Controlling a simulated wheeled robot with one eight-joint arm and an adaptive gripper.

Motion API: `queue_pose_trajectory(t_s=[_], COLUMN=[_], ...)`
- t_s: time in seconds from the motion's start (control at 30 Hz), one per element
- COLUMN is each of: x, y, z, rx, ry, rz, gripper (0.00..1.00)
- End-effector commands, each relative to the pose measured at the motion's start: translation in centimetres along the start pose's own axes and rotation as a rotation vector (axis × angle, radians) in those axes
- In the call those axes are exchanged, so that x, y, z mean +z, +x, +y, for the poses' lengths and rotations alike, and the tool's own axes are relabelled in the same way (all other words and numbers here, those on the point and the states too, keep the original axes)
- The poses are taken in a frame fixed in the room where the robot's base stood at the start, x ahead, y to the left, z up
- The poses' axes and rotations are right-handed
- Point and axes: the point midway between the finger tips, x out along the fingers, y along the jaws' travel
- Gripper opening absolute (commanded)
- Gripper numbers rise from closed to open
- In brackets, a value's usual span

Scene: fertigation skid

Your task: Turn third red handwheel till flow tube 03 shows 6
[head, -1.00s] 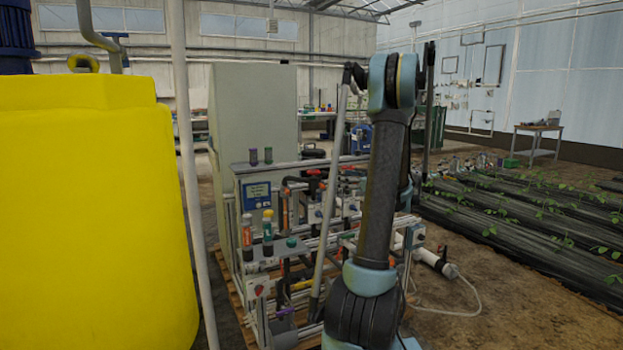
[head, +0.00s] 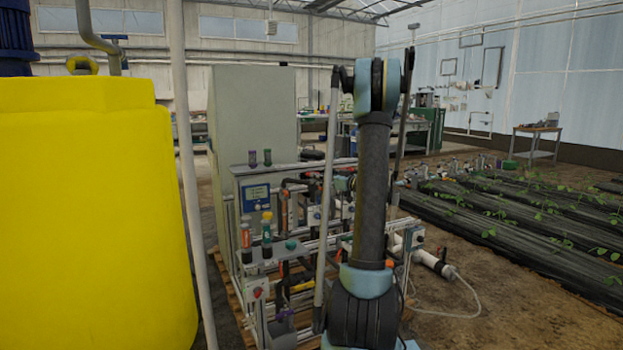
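The fertigation skid (head: 243,185) stands on a wooden pallet in the middle of the head view, with pipes, valves and a blue display panel (head: 256,196). My arm rises in front of its right part and hides much of it. I cannot make out the third red handwheel or flow tube 03 with its reading; small red and orange parts show among the pipes, but they are too small to identify. My gripper is not visible; the arm links cover the area behind them.
A large yellow tank (head: 95,210) fills the left side, with a pale upright pole (head: 187,190) beside it. A tall grey cabinet (head: 254,115) stands behind the skid. Planted black-covered beds (head: 510,220) lie at right.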

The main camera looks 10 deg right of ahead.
Motion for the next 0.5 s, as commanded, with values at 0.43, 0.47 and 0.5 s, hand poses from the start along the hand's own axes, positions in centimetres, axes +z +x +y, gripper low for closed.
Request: queue_pose_trajectory(t_s=[0.43,0.47,0.5], x=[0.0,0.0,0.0], y=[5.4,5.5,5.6], z=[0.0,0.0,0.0], rx=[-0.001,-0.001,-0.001], ry=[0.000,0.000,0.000], rz=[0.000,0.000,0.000], gripper=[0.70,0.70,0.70])
